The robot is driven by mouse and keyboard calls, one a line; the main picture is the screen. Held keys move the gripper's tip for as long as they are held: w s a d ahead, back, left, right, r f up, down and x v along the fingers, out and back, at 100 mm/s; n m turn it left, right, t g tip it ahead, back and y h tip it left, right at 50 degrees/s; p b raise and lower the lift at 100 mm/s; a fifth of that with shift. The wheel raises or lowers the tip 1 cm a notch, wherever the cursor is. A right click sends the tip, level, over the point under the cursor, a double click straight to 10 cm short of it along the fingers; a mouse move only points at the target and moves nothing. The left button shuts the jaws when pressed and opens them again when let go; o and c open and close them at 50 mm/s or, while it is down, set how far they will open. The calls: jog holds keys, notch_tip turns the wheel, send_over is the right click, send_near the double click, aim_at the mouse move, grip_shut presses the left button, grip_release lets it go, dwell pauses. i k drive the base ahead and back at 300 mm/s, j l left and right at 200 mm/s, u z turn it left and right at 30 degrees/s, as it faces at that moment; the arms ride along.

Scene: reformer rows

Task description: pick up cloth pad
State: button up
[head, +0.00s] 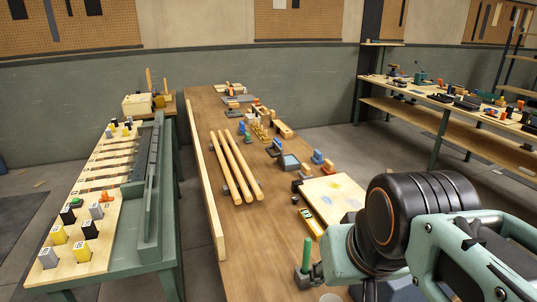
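A flat cream rectangular piece (333,196) with faint yellow and blue stains lies on the long wooden bench. It may be the cloth pad, but I cannot tell whether it is cloth or board. My arm (430,225) fills the lower right in front of the bench and hides part of the bench surface near the stained piece. My gripper's fingertips do not show.
A green-framed table (135,255) with numbered blocks stands left. A cluttered workbench (455,107) stands back right. Floor between benches is open.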

aim_at(317, 159)
jog(key=z, duration=0.8)
jog(key=l+z, duration=0.2)
jog(key=i+l+z, duration=0.25)
jog(key=l, duration=0.15)
jog(key=i+l+z, duration=0.4)
jog(key=l, duration=0.35)
jog(key=i+l+z, duration=0.35)
jog(key=i+l, duration=0.25)
jog(key=i+l+u, duration=0.1)
jog(key=i, duration=0.4)
jog(key=i+l+u, duration=0.1)
jog(key=i+l, duration=0.15)
jog(key=i, duration=0.25)
jog(key=i+u, duration=0.35)
jog(key=i+j+u, duration=0.1)
jog(key=u, duration=0.25)
jog(key=i+l+u, duration=0.1)
jog(key=i+u, duration=0.25)
jog(key=i+j+u, duration=0.15)
jog(key=i+u, duration=0.2)
jog(key=u, duration=0.15)
jog(key=i+u, duration=0.45)
jog(key=k, duration=0.1)
